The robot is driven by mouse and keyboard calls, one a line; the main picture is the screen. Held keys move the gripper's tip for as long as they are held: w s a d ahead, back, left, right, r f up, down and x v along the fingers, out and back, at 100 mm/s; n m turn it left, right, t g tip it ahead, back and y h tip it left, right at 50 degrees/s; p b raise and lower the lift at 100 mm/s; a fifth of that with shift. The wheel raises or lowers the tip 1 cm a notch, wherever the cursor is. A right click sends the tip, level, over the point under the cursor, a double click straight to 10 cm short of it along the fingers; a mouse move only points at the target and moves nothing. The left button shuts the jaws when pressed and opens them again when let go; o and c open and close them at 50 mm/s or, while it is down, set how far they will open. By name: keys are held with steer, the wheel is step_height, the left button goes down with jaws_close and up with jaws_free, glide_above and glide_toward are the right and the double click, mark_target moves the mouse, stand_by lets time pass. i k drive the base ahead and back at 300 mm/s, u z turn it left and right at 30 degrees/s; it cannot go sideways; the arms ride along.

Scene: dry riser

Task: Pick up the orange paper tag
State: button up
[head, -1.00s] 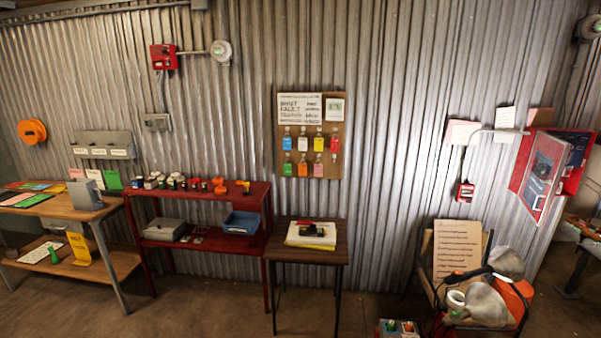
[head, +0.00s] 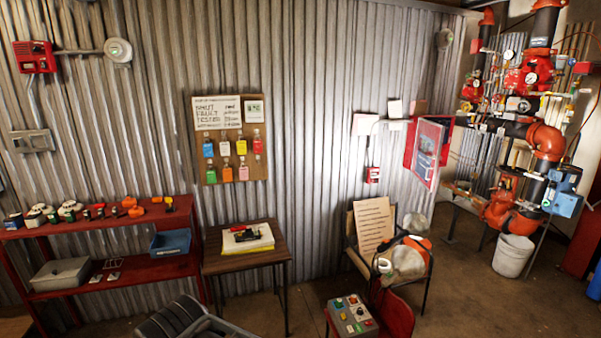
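The orange paper tag (head: 227,174) hangs in the lower row of a brown tag board (head: 263,190) on the corrugated wall. It is between a green tag (head: 211,173) and a pink tag (head: 243,173). Blue, white, yellow and red tags hang in the row above. Dark ribbed parts, which look like my own arm, show at the bottom edge left of centre, well below the board.
A small brown table (head: 218,264) with a yellow-and-white stack stands below the board. A red shelf (head: 130,275) is to its left. A chair (head: 352,262) and a control box (head: 352,315) are to the right. Open floor lies right of the chair.

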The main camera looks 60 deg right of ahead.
mark_target(227, 173)
steer(key=z, duration=0.4)
steer(key=i, duration=1.75)
steer(key=z, duration=0.65)
steer(key=i, duration=1)
steer(key=z, duration=0.05)
